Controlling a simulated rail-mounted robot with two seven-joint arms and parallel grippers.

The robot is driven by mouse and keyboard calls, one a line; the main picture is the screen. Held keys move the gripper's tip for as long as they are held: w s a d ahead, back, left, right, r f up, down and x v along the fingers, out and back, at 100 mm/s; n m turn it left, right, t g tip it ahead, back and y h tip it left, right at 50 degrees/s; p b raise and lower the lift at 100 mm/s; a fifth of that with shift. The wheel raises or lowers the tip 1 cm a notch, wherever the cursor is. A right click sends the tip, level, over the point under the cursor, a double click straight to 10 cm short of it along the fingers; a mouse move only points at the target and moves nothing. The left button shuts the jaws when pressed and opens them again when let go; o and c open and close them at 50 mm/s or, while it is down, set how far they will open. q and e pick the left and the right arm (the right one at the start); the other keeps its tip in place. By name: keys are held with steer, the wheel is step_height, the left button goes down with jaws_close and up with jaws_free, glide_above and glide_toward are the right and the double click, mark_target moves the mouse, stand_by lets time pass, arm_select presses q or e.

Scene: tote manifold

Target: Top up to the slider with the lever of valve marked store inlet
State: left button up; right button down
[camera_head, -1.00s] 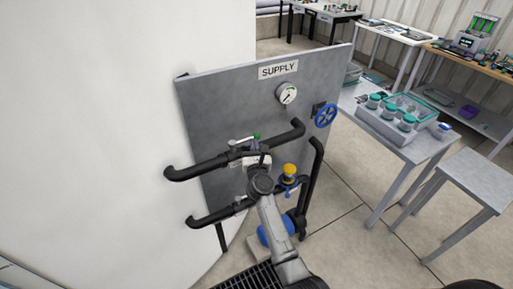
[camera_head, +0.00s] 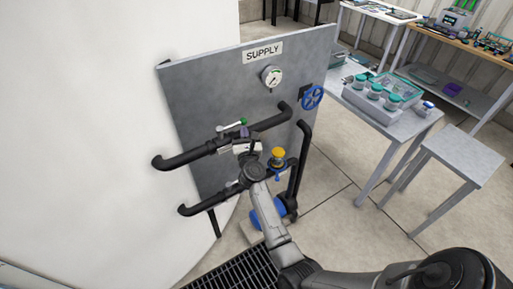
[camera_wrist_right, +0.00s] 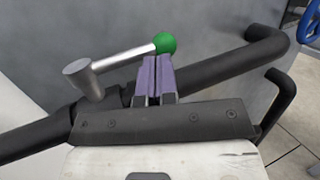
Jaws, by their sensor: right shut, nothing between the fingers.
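A silver lever (camera_head: 232,126) with a green ball knob (camera_head: 243,121) sits on the upper black pipe of the grey panel. In the right wrist view the lever (camera_wrist_right: 125,58) slants up to the right from its hub to the knob (camera_wrist_right: 165,42). My right gripper (camera_head: 244,132) is shut and empty, its purple fingertips (camera_wrist_right: 153,62) close by the knob; I cannot tell if they touch it. A round gauge (camera_head: 272,77) hangs under the SUPPLY sign (camera_head: 262,52); its slider is too small to make out. No "store inlet" marking is readable. My left gripper is out of view.
A large white tank (camera_head: 80,120) stands left of the panel (camera_head: 205,95). A blue handwheel (camera_head: 312,97), a yellow knob (camera_head: 278,153) and a lower black pipe (camera_head: 200,207) are near my arm. Tables stand at right, with a grey stool (camera_head: 460,155). Floor between is clear.

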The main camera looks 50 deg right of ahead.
steer(key=s+a+f, duration=0.2)
steer(key=s+a, duration=0.2)
steer(key=s, duration=0.8)
steer(key=shift+f+p, duration=0.2)
steer(key=shift+p, duration=0.1)
steer(key=shift+w, duration=0.1)
stand_by(6.4)
